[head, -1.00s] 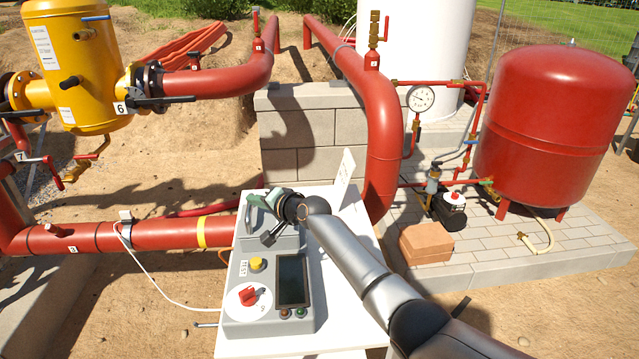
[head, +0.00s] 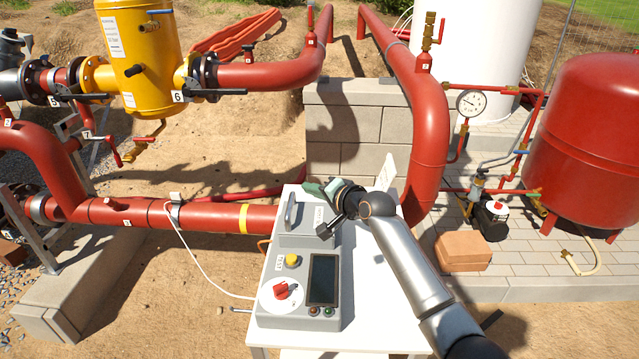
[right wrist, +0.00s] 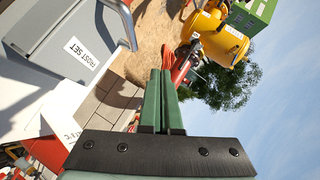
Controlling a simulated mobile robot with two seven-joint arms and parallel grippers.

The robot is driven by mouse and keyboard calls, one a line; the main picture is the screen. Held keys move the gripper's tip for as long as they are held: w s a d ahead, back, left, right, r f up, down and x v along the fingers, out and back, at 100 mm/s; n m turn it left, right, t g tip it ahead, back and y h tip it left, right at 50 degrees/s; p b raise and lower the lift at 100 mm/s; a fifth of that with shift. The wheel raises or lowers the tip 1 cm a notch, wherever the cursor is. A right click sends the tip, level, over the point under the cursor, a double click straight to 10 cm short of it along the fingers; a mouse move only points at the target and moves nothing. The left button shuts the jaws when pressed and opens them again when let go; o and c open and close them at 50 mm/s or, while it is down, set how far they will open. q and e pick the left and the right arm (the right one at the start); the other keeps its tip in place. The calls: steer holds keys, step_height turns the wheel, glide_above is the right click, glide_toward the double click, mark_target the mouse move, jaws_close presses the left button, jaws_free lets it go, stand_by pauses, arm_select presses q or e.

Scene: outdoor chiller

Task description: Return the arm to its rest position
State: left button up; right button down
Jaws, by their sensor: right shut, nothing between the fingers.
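My right arm comes in from the lower right of the head view and reaches over the white table (head: 375,318). Its gripper (head: 312,186) is at the table's back part, above or beside the rear of the grey control box (head: 262,308). In the right wrist view the two green fingers (right wrist: 164,100) lie side by side, shut, with nothing held between them. My left gripper is not in view.
The box carries a red rotary knob (head: 283,290), a yellow button (head: 292,260) and a dark screen (head: 323,279). A red pipe (head: 428,140) bends down behind the table. A brick block (head: 464,250) and red tank (head: 590,140) stand right. The table's front right is clear.

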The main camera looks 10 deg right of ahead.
steer(key=s+d+f+n+g+h, duration=0.1)
steer(key=s+f, duration=0.3)
steer(key=s, duration=0.4)
steer(key=s+f+n+g, duration=0.2)
steer(key=s+f, duration=0.3)
steer(key=s, duration=0.3)
steer(key=s+d+f+n+g+h, duration=0.1)
steer(key=s+f+n+g, duration=0.1)
steer(key=s+f, duration=0.3)
steer(key=shift+s+d+f+n+h, duration=0.2)
steer(key=shift+s+n, duration=0.15)
steer(key=shift+s, duration=0.7)
steer(key=shift+s+d+f+n+h, duration=0.15)
steer(key=shift+s+n, duration=0.2)
steer(key=shift+s, duration=0.7)
steer(key=s+d+f+n+g+h, duration=0.1)
steer(key=s+d+n+g, duration=0.15)
steer(key=s, duration=0.85)
steer(key=s+d+f+n+g+h, duration=0.1)
steer(key=s+d+n+g+h, duration=0.15)
steer(key=s, duration=0.85)
steer(key=w+a+f+t+y, duration=0.2)
steer(key=w+a+f+t, duration=0.2)
steer(key=f, duration=0.7)
steer(key=shift+w+a+f+t+y, duration=0.2)
steer(key=shift+w+t+y, duration=0.3)
steer(key=shift+t, duration=0.6)
steer(key=c, duration=1.5)
jaws_free()
steer(key=shift+d, duration=0.1)
